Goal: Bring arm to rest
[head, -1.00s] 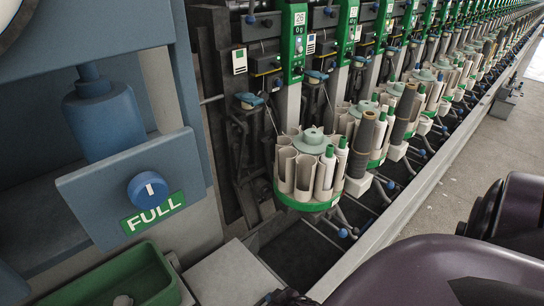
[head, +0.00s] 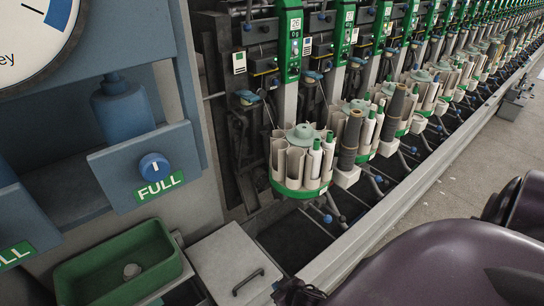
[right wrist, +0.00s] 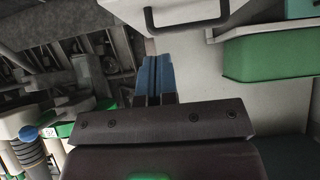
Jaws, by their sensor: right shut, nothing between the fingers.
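My right gripper (head: 298,293) shows as a small dark shape at the bottom edge of the head view, beside the purple arm. In the right wrist view its two blue fingers (right wrist: 154,78) lie together, with nothing between them. It is near the grey lidded box (head: 232,266) and the front rail of the machine. My left gripper is outside the head view.
A green tray (head: 85,275) with a small round item stands at the lower left, below a FULL panel (head: 145,163). A round carousel of tubes (head: 301,160) stands in the winder row. Grey floor (head: 455,150) lies open at the right.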

